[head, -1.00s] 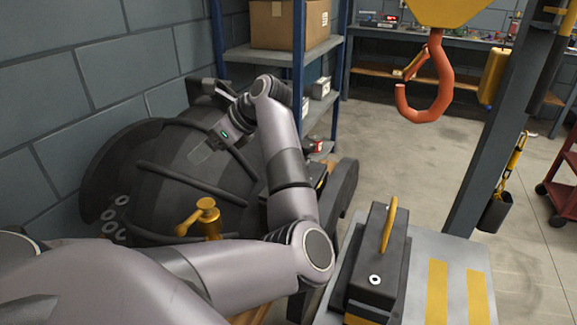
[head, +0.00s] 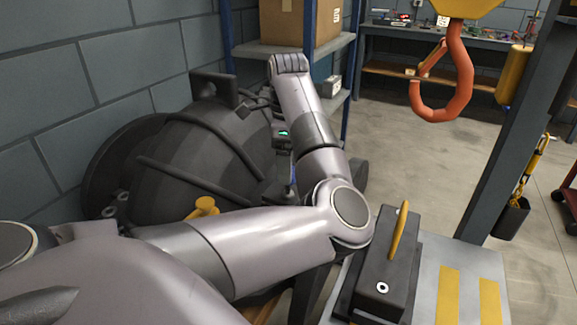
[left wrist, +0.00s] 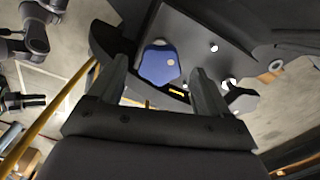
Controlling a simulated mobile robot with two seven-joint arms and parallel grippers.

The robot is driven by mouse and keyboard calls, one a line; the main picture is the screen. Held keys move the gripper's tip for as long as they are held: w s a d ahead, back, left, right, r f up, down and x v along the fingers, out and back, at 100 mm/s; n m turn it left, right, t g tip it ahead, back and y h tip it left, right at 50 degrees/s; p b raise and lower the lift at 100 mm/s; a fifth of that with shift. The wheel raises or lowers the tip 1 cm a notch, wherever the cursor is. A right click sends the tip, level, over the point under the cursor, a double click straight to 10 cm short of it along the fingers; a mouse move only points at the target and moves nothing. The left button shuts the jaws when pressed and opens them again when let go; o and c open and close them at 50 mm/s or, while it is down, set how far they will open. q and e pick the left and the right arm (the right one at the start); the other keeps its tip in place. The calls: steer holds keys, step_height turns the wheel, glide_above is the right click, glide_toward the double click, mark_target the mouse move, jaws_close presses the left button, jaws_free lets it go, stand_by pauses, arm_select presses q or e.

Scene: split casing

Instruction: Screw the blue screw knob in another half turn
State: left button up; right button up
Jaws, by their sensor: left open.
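The blue screw knob (left wrist: 158,66) shows in the left wrist view, lobed, with a pale spot, against a dark plate with several light holes. My left gripper (left wrist: 160,82) is open, with one finger on each side of the knob. Gaps show between the fingers and the knob, and I cannot tell its exact depth from them. In the head view my left gripper (head: 283,190) is at the right side of the dark rounded casing (head: 195,150), mostly hidden by my arm. Only a thin blue sliver shows there.
A brass valve handle (head: 203,208) stands at the casing's front. A black box with a yellow handle (head: 385,270) sits on a grey, yellow-striped surface (head: 430,300) at the right. An orange hook (head: 455,80) hangs above open floor. A shelf (head: 280,48) stands behind.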

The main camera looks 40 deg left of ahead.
arm_select(q)
steer(key=shift+f, duration=0.7)
steer(key=c, duration=1)
steer(key=shift+c, duration=0.2)
steer(key=shift+m, duration=0.4)
